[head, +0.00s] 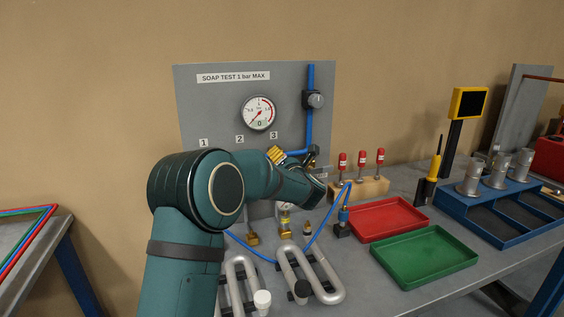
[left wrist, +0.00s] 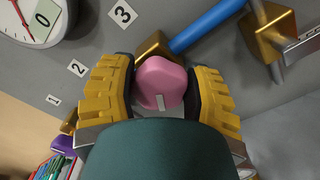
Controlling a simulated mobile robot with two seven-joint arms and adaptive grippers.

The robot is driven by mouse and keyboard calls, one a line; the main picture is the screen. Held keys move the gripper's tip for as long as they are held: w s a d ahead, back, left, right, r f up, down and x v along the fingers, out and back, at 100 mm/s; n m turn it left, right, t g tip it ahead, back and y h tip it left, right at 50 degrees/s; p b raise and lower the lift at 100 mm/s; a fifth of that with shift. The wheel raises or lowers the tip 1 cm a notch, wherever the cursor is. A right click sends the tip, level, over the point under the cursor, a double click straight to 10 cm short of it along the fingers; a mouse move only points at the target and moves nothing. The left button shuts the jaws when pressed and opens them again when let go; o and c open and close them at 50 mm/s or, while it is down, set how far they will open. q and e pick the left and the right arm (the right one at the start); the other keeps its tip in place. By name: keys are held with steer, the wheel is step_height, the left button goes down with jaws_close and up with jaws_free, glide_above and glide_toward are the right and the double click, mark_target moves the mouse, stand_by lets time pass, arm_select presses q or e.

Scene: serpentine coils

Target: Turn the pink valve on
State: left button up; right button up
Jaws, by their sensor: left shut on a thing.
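The pink valve knob (left wrist: 160,82) shows in the left wrist view, with a white mark on its face. A brass fitting (left wrist: 153,47) and a blue tube (left wrist: 206,25) sit right behind it, near the label 3. My left gripper (left wrist: 158,76) is shut on the knob, one yellow-backed finger on each side. In the head view my left gripper (head: 289,156) is at the grey panel (head: 215,110), below the round gauge (head: 258,113). My arm and gripper hide the knob there. My right gripper is not in view.
Red-topped pieces stand in a wooden block (head: 358,188) right of my gripper. A red tray (head: 388,219), a green tray (head: 424,256) and metal coils (head: 311,274) lie on the bench.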

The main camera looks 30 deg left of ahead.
arm_select(q)
steer(key=n, duration=0.6)
steer(key=shift+s+r, duration=0.1)
steer(key=shift+n, duration=0.4)
steer(key=o, duration=1.2)
steer(key=v, duration=1.2)
steer(key=shift+s+a, duration=0.1)
